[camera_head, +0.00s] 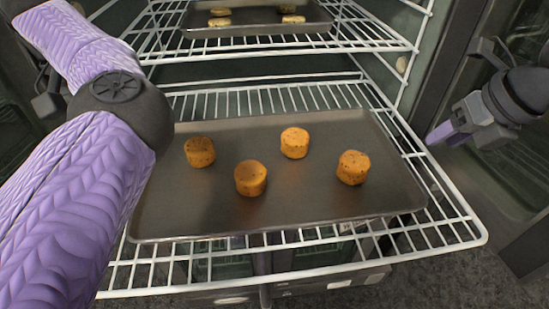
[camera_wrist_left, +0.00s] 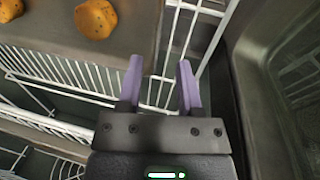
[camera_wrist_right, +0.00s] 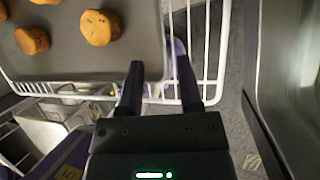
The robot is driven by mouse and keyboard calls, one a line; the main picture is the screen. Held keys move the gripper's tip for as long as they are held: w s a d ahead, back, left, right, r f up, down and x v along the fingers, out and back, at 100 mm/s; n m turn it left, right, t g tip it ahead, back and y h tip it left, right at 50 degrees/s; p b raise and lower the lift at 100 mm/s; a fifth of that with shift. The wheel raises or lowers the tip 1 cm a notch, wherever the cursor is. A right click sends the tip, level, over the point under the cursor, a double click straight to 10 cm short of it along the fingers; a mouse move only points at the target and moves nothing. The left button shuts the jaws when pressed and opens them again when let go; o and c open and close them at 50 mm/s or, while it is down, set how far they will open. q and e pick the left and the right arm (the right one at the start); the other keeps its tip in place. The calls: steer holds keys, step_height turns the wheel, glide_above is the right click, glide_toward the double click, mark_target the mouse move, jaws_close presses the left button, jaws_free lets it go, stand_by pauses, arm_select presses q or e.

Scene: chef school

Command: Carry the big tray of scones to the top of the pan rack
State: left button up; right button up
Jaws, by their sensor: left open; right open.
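The big dark tray (camera_head: 300,200) lies flat on a white wire shelf in the head view, with several round orange-brown scones (camera_head: 250,178) standing on it. My right gripper (camera_head: 440,133) is open, just beyond the tray's right side near the shelf edge. In the right wrist view its fingers (camera_wrist_right: 157,68) are apart and empty beside the tray edge. My left arm hides the tray's left end and the left gripper in the head view. In the left wrist view my left gripper (camera_wrist_left: 160,73) is open and empty, near a tray corner and the wire rack.
A white wire shelf (camera_head: 465,228) supports the big tray and extends past its front and right edges. Above and behind it, another wire shelf (camera_head: 350,38) holds a smaller tray (camera_head: 255,30) with several pale scones. Dark cabinet walls stand close on both sides.

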mark_target(400, 173)
arm_select(q)
steer(key=f, duration=0.3)
steer(key=d+f, duration=0.1)
steer(key=f, duration=0.2)
steer(key=d+f, duration=0.1)
steer(key=f, duration=0.3)
steer(key=shift+w, duration=0.35)
arm_select(e)
steer(key=x, duration=1)
steer(key=shift+w, duration=0.15)
arm_select(q)
steer(key=shift+r, duration=0.1)
steer(key=shift+c, duration=0.3)
arm_select(e)
steer(key=shift+c, duration=0.3)
arm_select(q)
jaws_close()
arm_select(e)
jaws_close()
